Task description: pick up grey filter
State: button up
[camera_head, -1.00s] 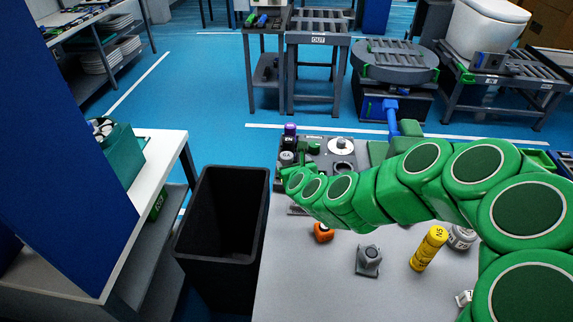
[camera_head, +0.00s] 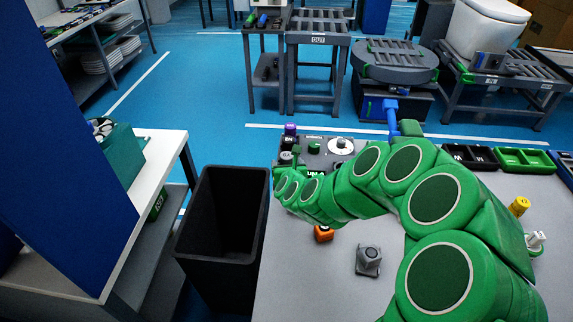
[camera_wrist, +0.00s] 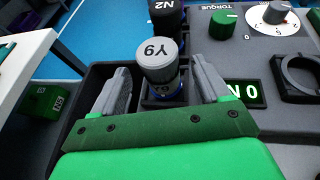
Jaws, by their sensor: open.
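A grey cylinder marked Y9 (camera_wrist: 158,62), which looks like the grey filter, stands upright in a dark holder in the wrist view. Its lower part is dark with a blue band. My gripper (camera_wrist: 161,82) is open, with one finger on each side of the cylinder; I cannot tell whether they touch it. In the head view, my gripper (camera_head: 288,168) is at the left end of the grey panel and mostly hidden by my arm.
A dark N2 cylinder (camera_wrist: 166,18) stands just behind. The panel has a green knob (camera_wrist: 223,22) and white dial (camera_wrist: 272,14) on the right. An orange block (camera_head: 323,233) and a grey block (camera_head: 368,260) lie on the table. A black bin (camera_head: 222,225) stands left.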

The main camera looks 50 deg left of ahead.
aim_at(287, 162)
jog(key=shift+x, duration=1.6)
jog(key=c, duration=1.1)
